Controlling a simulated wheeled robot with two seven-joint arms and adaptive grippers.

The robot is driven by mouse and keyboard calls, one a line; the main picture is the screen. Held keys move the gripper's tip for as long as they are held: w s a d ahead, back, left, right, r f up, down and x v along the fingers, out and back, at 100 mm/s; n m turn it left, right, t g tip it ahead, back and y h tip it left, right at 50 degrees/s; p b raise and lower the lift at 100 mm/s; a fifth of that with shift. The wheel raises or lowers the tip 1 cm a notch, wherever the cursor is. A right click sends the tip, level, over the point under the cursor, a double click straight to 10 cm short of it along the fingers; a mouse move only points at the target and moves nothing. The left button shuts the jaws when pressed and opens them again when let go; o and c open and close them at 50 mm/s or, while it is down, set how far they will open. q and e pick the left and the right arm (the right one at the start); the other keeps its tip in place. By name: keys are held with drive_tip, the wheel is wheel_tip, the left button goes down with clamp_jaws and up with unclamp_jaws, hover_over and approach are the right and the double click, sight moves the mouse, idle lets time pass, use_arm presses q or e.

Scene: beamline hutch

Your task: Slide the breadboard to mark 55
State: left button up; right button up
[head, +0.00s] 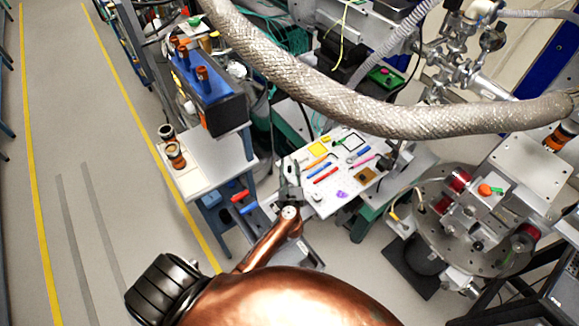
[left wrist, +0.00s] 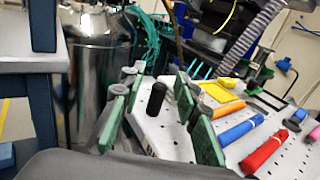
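The breadboard (head: 335,195) is a white perforated plate with small coloured items on it, right of my left gripper in the head view. Its near end (left wrist: 166,126) shows in the left wrist view, with an upright black post (left wrist: 156,99) on it. My left gripper (head: 291,170) is at the breadboard's left end. In the left wrist view its green-padded fingers (left wrist: 154,88) are apart, one on each side of the post, with gaps visible. I cannot read a scale or mark 55. My right gripper is not in view.
Red and blue tools (head: 325,174) lie on the breadboard. A small white-topped table (head: 215,155) with blue legs stands to the left. A thick braided hose (head: 350,105) crosses above. A round metal stage (head: 450,230) stands at the right. Open floor lies at the left.

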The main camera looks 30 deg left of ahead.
use_arm(q)
drive_tip(key=shift+c, duration=0.6)
clamp_jaws()
